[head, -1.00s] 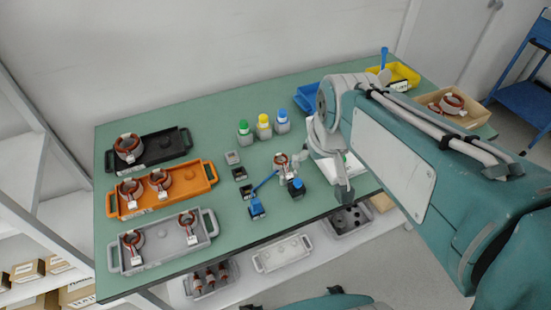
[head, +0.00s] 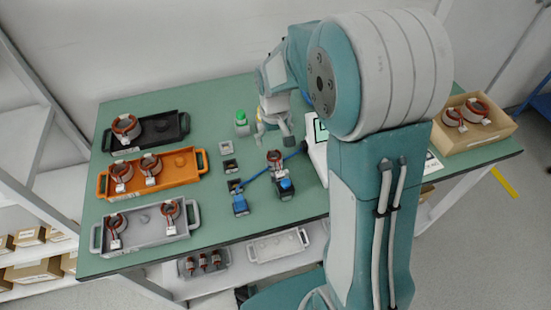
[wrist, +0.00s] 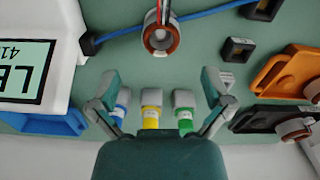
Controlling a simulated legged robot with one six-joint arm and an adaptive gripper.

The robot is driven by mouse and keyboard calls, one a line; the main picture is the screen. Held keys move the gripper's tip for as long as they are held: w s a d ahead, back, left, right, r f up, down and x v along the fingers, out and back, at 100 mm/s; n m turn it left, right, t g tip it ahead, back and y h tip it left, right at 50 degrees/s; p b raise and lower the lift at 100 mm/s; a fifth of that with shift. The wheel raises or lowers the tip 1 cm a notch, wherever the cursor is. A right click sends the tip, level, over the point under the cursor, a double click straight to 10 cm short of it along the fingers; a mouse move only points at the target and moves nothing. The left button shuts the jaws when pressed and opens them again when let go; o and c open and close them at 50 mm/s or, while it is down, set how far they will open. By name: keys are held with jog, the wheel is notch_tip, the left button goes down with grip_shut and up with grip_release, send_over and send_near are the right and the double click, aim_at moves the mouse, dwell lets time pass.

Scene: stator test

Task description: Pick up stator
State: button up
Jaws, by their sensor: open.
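A stator (head: 275,158), a copper-coloured ring with a white tag, stands by a small blue-and-dark device in the middle of the green table. It also shows at the top centre of the wrist view (wrist: 160,39). Other stators sit in the black tray (head: 126,126), the orange tray (head: 121,172) (head: 150,165), the grey tray (head: 115,222) (head: 170,209) and the cardboard box (head: 453,116) (head: 477,110). My gripper (head: 274,137) is open and empty above the table, behind the middle stator. Its spread fingers (wrist: 161,85) are apart from that stator in the wrist view.
A display unit (head: 316,150) is right of the middle stator, with a blue cable (head: 257,180) to the left. Bare table (head: 215,103) lies at the back left.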

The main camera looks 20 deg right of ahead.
aim_at(274, 158)
jog(key=shift+a+f, duration=0.2)
jog(key=shift+f, duration=0.4)
jog(key=shift+a+f, duration=0.2)
jog(key=shift+f, duration=0.35)
jog(key=f, duration=0.2)
jog(key=d+f, duration=0.1)
jog(key=f, duration=0.2)
jog(key=shift+w+d, duration=0.1)
jog(key=shift+d, duration=0.05)
jog(key=shift+f, duration=0.2)
jog(key=shift+a, duration=0.5)
jog(key=c, duration=0.8)
jog(key=shift+d, duration=0.25)
jog(key=c, duration=0.5)
jog(key=shift+o, duration=0.2)
